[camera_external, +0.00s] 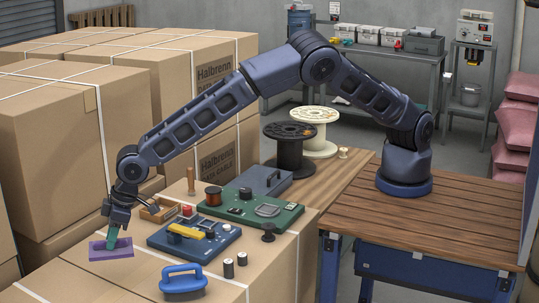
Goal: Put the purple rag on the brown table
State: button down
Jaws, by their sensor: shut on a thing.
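The purple rag (98,251) is a flat, thick rectangular piece at the lower left, over the front left of the cardboard box top. My gripper (112,243) points down at it, with teal fingers shut on its middle. I cannot tell whether the rag still touches the box. The brown table (450,236) is at the right, with a wood-plank top and a blue frame. My arm's base stands on it, and its front part is bare.
On the box top (130,280) are a blue board (165,240), a green board (250,222), a blue-handled tool (183,282), small cylinders (228,268) and a wooden tray (158,212). Black (290,150) and cream (318,140) spools stand behind. Tall cartons (70,130) fill the left.

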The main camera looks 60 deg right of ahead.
jog(key=shift+f, duration=4.3)
jog(key=shift+f, duration=0.1)
jog(key=c, duration=1.3)
grip_release()
jog(key=shift+o, duration=0.2)
jog(key=v, duration=1.2)
